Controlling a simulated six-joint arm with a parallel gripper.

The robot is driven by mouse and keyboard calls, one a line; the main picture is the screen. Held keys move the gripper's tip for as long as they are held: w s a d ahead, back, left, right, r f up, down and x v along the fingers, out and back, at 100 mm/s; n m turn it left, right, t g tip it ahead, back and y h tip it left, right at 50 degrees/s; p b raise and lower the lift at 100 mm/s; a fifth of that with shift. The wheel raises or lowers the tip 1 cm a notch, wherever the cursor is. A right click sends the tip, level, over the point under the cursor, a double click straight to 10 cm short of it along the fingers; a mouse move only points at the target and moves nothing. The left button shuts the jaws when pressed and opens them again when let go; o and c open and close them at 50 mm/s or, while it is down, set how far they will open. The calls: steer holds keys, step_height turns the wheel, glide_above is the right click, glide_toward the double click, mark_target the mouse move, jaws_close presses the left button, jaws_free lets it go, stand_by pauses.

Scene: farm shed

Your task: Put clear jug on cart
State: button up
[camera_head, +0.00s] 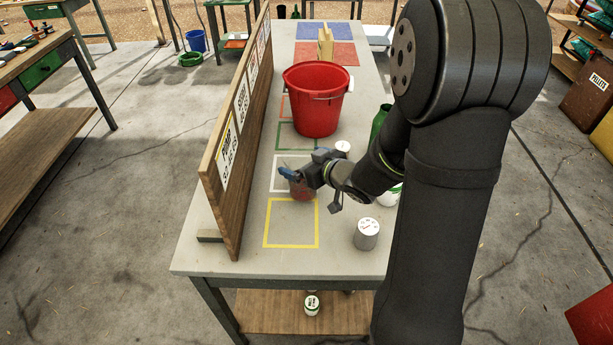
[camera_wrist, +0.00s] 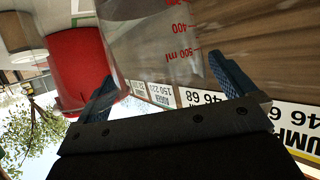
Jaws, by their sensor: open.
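A clear jug (camera_head: 301,190) stands on the table by the white outlined square, partly hidden behind my gripper in the head view. In the wrist view the clear jug (camera_wrist: 158,45) shows red volume marks and lies between the two blue fingers. My gripper (camera_head: 290,173) is open, with its fingers on either side of the jug; I cannot tell whether they touch it. In the wrist view my gripper (camera_wrist: 167,88) spans the jug's wall. I cannot identify the cart for sure in either view.
A red bucket (camera_head: 316,112) stands behind the jug. A wooden board (camera_head: 238,130) with labels runs along the table's left side. A grey can (camera_head: 366,234), a white-lidded can (camera_head: 342,148) and a green bottle (camera_head: 380,120) stand to the right. The yellow outlined square (camera_head: 291,224) is empty.

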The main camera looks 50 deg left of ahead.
steer(key=shift+a, duration=0.1)
steer(key=shift+c, duration=0.2)
steer(key=c, duration=1.6)
steer(key=shift+o, duration=0.2)
steer(key=shift+r, duration=0.15)
